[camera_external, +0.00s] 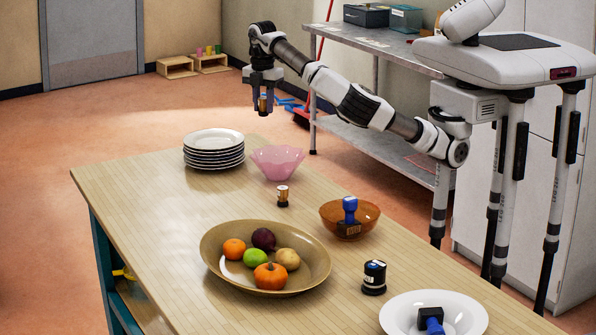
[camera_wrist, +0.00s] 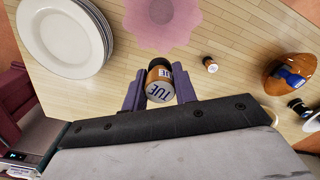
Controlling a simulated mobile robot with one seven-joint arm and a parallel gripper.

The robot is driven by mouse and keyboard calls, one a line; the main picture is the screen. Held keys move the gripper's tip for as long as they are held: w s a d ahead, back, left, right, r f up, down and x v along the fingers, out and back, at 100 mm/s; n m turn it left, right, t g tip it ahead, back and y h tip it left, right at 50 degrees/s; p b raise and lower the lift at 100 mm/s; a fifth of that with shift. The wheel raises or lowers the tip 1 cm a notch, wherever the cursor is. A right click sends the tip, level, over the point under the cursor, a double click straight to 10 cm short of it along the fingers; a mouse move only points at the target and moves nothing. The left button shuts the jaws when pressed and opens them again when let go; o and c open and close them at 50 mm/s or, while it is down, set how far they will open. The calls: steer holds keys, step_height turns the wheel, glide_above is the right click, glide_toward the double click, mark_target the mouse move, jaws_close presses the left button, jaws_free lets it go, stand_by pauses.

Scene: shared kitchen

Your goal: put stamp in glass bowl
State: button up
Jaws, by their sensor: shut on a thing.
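My gripper (camera_external: 263,104) is shut on a small orange-brown and black stamp, held in the air beyond the table's far end in the external view. The held stamp (camera_wrist: 160,84) shows between the fingers in the wrist view, its end reading "TUE". A pink, scalloped, see-through bowl (camera_external: 278,162) stands on the table, empty as far as I see; it also shows at the top of the wrist view (camera_wrist: 158,20). A similar small stamp (camera_external: 282,197) stands on the table. An amber bowl (camera_external: 370,213) holds a blue-handled stamp (camera_external: 350,208).
A stack of white plates (camera_external: 213,160) stands left of the pink bowl. A tan dish (camera_external: 214,262) of fruit and vegetables lies in the middle. Nearer are a black stamp (camera_external: 374,280) and a white bowl (camera_external: 470,312) with a blue-and-black stamp. A metal shelf (camera_external: 395,45) stands behind.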

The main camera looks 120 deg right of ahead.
mark_target(278, 147)
steer(key=s+d+m, duration=0.1)
steer(key=s+m, duration=0.1)
steer(key=s, duration=0.3)
step_height(278, 147, down, 15)
steer(key=shift+d+r+p, duration=0.1)
steer(key=shift+r+p, duration=0.05)
steer(key=shift+p, duration=0.75)
steer(key=shift+f+p, duration=0.35)
steer(key=shift+f, duration=2.15)
steer(key=shift+f, duration=0.25)
steer(key=o, duration=0.7)
steer(key=shift+r, duration=0.1)
steer(key=shift+o, duration=0.2)
step_height(278, 147, up, 12)
steer(key=b, duration=0.1)
steer(key=shift+r+b, duration=0.2)
steer(key=shift+b, duration=0.1)
